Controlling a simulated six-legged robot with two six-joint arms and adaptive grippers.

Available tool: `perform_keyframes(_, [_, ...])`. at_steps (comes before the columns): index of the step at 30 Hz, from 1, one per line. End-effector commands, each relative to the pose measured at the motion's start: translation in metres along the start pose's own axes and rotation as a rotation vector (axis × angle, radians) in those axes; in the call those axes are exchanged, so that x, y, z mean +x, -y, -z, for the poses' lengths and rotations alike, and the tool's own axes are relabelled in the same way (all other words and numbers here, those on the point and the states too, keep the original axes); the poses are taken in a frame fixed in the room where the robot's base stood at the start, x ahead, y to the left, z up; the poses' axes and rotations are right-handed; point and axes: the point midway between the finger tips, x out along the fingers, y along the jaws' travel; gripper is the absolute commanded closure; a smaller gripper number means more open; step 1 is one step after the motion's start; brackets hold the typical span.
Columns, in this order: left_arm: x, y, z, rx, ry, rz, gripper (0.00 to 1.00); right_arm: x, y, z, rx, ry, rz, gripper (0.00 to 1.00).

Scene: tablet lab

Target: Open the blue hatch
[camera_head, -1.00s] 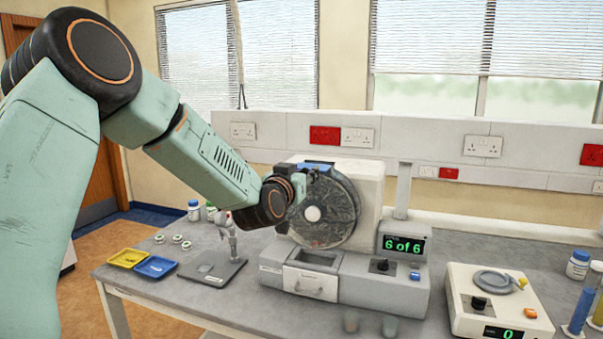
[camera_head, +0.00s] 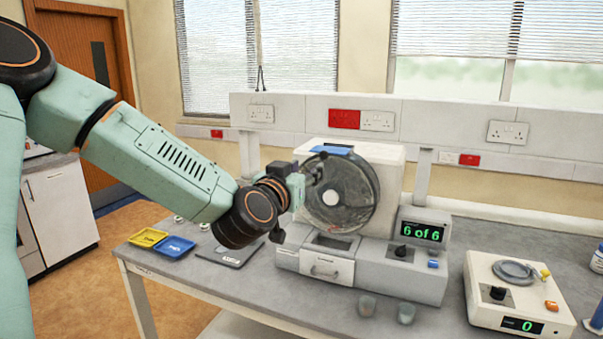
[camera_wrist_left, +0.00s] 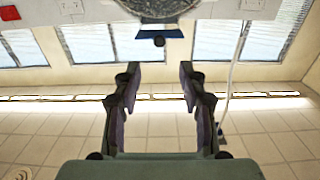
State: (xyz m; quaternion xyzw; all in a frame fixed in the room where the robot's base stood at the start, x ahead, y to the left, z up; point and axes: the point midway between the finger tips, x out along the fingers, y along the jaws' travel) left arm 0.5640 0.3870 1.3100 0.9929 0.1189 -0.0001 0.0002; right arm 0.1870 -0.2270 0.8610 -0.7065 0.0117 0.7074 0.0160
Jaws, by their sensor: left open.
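The blue hatch (camera_head: 332,149) sits on the top rim of the dark round drum (camera_head: 352,203) on the white machine. In the left wrist view the hatch (camera_wrist_left: 158,32) is a blue flap with a small dark knob, beyond my fingertips. My left gripper (camera_head: 312,168) is just left of the drum, close below and left of the hatch; it looks apart from it. In the left wrist view its jaws (camera_wrist_left: 158,75) are open with nothing between them. My right gripper does not show.
A yellow tray (camera_head: 148,237) and a blue tray (camera_head: 175,247) lie at the left. A white scale (camera_head: 517,290) stands at the right. Two small cups are at the front.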

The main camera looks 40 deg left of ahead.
Motion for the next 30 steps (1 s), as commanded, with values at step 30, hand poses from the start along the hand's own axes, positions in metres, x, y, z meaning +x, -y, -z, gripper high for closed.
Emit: perform_keyframes(30, [-0.015,-0.009,-0.008,-0.138,0.038,-0.032,0.58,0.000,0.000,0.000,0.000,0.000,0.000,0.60])
